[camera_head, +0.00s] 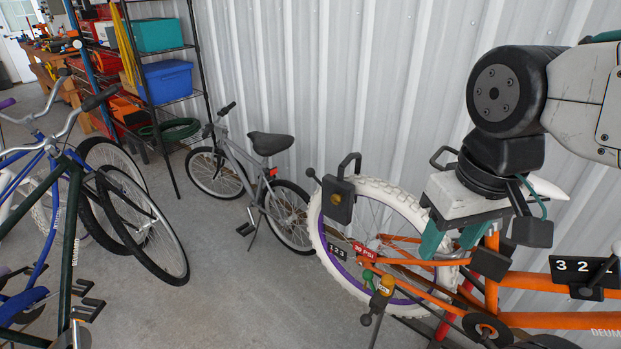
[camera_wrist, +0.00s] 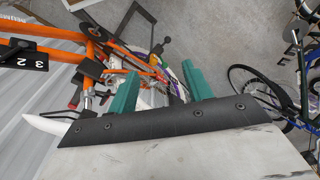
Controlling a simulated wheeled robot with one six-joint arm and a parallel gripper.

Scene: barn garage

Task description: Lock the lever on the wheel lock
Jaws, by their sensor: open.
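An orange bike (camera_head: 560,319) with a white-tired rear wheel (camera_head: 385,190) stands at the right in the head view; its orange frame (camera_wrist: 130,55) also shows in the wrist view. A dark block with a brass-colored disc and a ball-ended lever (camera_head: 338,200) sits at the wheel's upper left. A second brass-colored fitting with a green part and a dark knob (camera_head: 380,288) sits at its lower left. I cannot tell which is the wheel lock. My gripper (camera_head: 452,240) points down over the wheel's right side, teal fingers apart, with nothing seen held; its fingers (camera_wrist: 160,85) also show in the wrist view.
A grey bike (camera_head: 255,185) leans near the corrugated wall (camera_head: 330,70). Blue and dark green bikes (camera_head: 70,230) stand at the left. A shelf with a blue bin (camera_head: 168,82) is behind. The concrete floor (camera_head: 235,290) between the bikes is clear.

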